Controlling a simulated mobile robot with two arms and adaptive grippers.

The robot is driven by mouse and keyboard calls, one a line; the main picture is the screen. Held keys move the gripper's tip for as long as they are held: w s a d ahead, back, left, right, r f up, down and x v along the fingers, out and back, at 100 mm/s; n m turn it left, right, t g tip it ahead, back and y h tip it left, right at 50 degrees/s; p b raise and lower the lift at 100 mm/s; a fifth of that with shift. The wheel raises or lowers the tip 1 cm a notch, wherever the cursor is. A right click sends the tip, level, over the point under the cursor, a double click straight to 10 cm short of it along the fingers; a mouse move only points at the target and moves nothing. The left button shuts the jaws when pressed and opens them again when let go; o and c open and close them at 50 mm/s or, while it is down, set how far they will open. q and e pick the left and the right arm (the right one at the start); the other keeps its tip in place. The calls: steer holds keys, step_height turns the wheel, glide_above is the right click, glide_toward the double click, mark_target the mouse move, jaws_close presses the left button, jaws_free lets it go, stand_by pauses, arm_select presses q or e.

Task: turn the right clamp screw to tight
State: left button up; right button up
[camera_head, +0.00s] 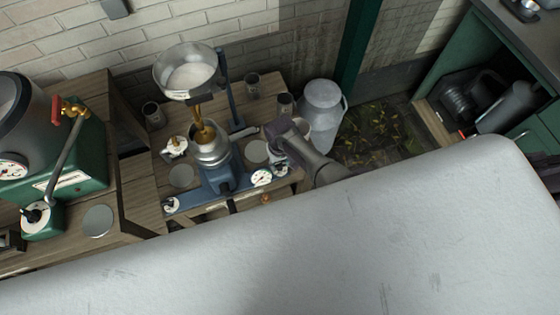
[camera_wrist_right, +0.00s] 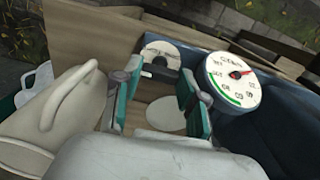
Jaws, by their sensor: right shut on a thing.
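The right clamp screw (camera_head: 281,170) is at the right end of the blue press base (camera_head: 195,195). In the right wrist view, its black knob (camera_wrist_right: 161,68) sits before a pale marked disc, between the teal-sided fingers. The disc's markings are too small to read. A white round gauge (camera_head: 262,177) with a red needle stands just beside the screw. My left gripper is not in view.
A metal pot (camera_head: 210,146) stands on the press under a bowl (camera_head: 187,72) pouring golden liquid. A similar left clamp screw (camera_head: 171,204) is at the base's other end. A large grey milk can (camera_head: 322,112) stands right of the bench. A green machine (camera_head: 75,165) is at left.

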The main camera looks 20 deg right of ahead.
mark_target(280, 164)
steer(key=shift+w, duration=0.1)
stand_by(0.4)
steer(key=o, duration=1.1)
steer(key=shift+o, duration=0.2)
steer(key=shift+r, duration=4.05)
steer(key=shift+d, duration=0.1)
